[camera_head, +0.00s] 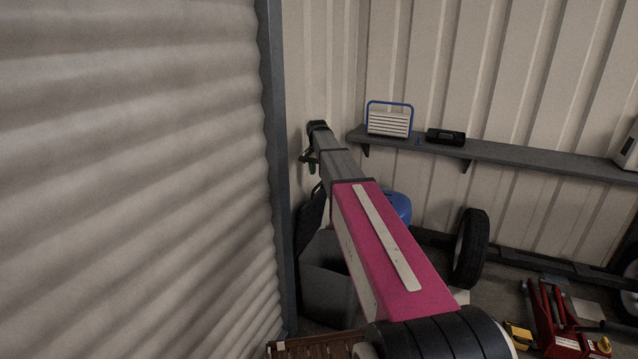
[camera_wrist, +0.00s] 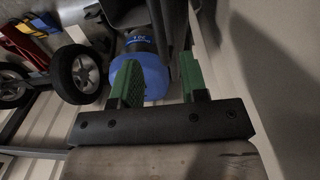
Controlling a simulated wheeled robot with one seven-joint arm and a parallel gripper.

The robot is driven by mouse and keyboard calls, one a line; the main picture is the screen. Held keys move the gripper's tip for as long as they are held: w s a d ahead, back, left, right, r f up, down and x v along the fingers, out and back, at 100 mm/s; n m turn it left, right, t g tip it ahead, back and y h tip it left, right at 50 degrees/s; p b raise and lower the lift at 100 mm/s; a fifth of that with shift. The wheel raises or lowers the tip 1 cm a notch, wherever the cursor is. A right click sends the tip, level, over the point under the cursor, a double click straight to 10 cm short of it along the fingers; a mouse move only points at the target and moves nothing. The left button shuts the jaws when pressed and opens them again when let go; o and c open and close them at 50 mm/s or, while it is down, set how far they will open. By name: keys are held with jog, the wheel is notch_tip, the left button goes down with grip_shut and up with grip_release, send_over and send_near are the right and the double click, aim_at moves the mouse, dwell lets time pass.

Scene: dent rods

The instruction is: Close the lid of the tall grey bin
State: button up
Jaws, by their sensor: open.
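The tall grey bin (camera_head: 325,283) stands in the corner beside the roller door, partly hidden behind my arm. Its dark lid (camera_head: 311,225) is raised and leans up by the left wall, so the bin's dark inside shows. My gripper (camera_head: 309,161) is above the lid near the corner. In the wrist view my gripper (camera_wrist: 158,80) has its two green fingers apart, with nothing visibly held. A dark panel and edge show beyond the fingers at the top of that view; I cannot tell whether they are lid or bin.
A blue container (camera_head: 398,206) stands behind my arm and shows beyond the fingers in the wrist view (camera_wrist: 152,72). A shelf (camera_head: 520,164) holds a radio (camera_head: 389,120). A tyre (camera_head: 470,248) and red jack (camera_head: 555,320) are right. The roller door (camera_head: 130,180) closes off the left.

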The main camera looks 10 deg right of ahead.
aim_at(319, 184)
jog(key=shift+f, duration=2.65)
jog(key=shift+s, duration=0.1)
grip_shut()
